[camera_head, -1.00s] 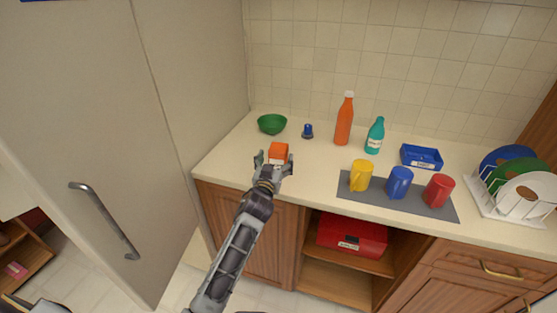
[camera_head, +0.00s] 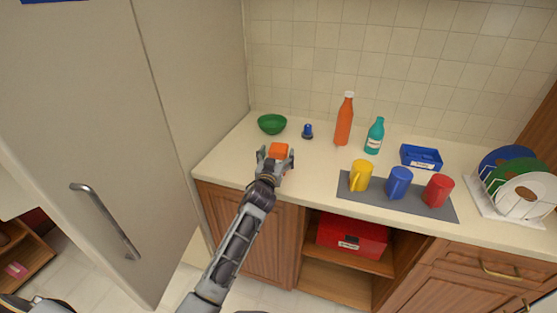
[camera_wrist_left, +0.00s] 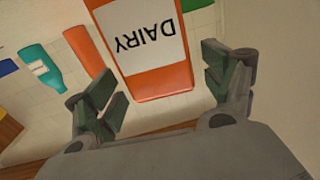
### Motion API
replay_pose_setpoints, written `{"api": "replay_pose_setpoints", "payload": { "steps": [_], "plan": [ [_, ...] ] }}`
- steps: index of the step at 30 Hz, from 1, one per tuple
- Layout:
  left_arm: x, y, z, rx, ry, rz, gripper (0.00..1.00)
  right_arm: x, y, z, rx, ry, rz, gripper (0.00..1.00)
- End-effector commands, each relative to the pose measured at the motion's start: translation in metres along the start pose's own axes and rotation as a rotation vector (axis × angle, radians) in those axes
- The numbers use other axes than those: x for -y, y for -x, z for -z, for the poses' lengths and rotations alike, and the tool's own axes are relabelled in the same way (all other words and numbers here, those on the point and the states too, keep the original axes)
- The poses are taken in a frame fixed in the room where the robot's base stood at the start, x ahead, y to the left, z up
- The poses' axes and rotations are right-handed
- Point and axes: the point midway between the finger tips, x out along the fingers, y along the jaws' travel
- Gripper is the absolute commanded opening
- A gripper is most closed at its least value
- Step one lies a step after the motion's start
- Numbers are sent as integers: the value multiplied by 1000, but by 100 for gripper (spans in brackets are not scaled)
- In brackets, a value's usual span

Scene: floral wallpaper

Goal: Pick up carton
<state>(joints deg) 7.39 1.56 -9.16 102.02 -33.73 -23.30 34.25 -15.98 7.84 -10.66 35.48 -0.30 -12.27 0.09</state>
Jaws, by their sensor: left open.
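The carton (camera_head: 278,150) is orange and stands on the left part of the counter. In the left wrist view the carton (camera_wrist_left: 160,84) shows a white label reading "DAIRY", upside down. My left gripper (camera_head: 275,158) is at the near side of the carton. In the wrist view its fingers (camera_wrist_left: 160,92) are spread apart, one on each side of the carton's lower part in the picture, with a gap visible on both sides. The carton's lower part is hidden behind the gripper in the head view. My right gripper is not in view.
A green bowl (camera_head: 272,124) and a small blue item (camera_head: 307,131) stand behind the carton. An orange bottle (camera_head: 344,120) and teal bottle (camera_head: 374,137) are to the right. Yellow, blue and red mugs stand on a grey mat (camera_head: 436,211). A tall cabinet door (camera_head: 100,130) is at left.

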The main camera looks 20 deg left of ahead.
Motion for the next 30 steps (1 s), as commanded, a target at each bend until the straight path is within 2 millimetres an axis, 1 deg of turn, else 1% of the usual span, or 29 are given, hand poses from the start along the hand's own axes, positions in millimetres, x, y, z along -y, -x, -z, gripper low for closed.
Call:
{"api": "replay_pose_setpoints", "payload": {
  "steps": [1,6,10,27,30],
  "plan": [
    [0,-5,2,-1,-1,0,83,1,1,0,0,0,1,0],
    [0,-19,1,-2,-1,-1,83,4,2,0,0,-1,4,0],
    [0,-26,1,-1,1,-1,83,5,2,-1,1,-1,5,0],
    [0,-28,0,-1,1,-1,83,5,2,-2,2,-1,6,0],
    [0,-28,0,0,1,-1,70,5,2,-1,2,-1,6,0]
  ]
}}
